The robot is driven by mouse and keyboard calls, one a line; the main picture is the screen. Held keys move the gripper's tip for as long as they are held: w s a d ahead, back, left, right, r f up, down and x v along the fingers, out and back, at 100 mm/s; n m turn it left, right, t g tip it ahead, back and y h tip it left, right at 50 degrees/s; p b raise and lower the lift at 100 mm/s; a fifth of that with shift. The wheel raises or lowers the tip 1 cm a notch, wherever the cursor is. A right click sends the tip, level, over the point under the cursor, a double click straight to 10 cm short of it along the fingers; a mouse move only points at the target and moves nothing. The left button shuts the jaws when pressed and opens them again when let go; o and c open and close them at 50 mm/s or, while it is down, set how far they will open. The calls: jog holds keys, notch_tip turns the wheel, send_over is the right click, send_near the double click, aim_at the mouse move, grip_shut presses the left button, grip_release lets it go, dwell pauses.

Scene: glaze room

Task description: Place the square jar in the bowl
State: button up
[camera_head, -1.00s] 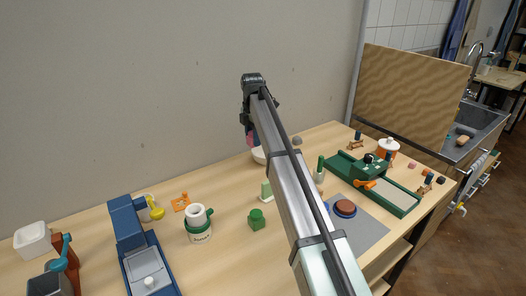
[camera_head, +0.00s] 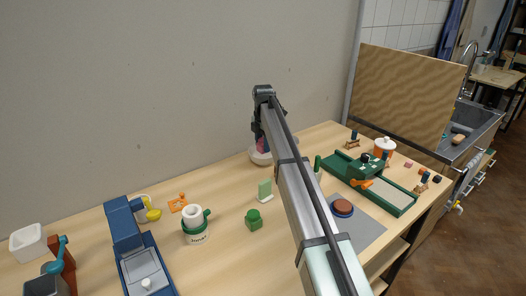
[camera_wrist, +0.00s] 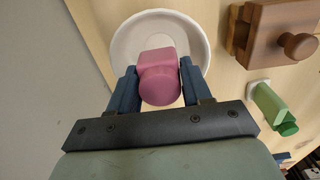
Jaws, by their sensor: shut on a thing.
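The pink square jar (camera_wrist: 158,78), with a rounded end toward the camera, is held between the two blue fingers of my gripper (camera_wrist: 158,74) in the wrist view. In the head view a small part of the jar (camera_head: 262,146) shows below my gripper (camera_head: 259,132). The white bowl (camera_wrist: 122,47) lies directly beyond the jar in the wrist view. In the head view the bowl (camera_head: 257,159) stands near the wall, partly hidden by my arm. The jar appears over or within the bowl; I cannot tell whether it touches it.
A wooden block with a knob (camera_wrist: 262,30) and a light green piece (camera_wrist: 270,103) are right of the bowl.

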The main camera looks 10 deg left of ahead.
jog(key=shift+f, duration=1.75)
jog(key=shift+f, duration=0.2)
jog(key=o, duration=0.9)
notch_tip(320, 180, up, 12)
jog(key=shift+r, duration=0.2)
